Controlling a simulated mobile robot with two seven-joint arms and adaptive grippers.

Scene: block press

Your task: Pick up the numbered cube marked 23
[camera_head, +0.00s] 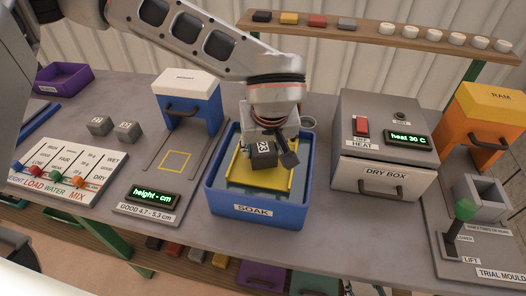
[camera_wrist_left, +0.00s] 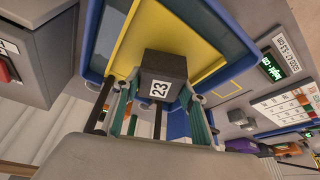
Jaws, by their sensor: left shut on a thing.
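The dark grey cube marked 23 (camera_head: 263,156) is held in my left gripper (camera_head: 273,150) over the blue SOAK tub (camera_head: 254,222). In the left wrist view the cube (camera_wrist_left: 164,66) sits between the two fingers of the gripper (camera_wrist_left: 160,98), with its white 23 label facing the camera. The yellow tray (camera_head: 236,170) in the tub lies below the cube; I cannot tell the exact gap. The cube's far sides are hidden. My right gripper is in neither view.
Two grey numbered cubes (camera_head: 112,128) lie on the table at the left. The height gauge (camera_head: 188,97) stands left of the tub, and the DRY BOX (camera_head: 385,179) right of it. The TRIAL MOULD press (camera_head: 486,120) is at far right. A shelf (camera_head: 370,35) runs behind.

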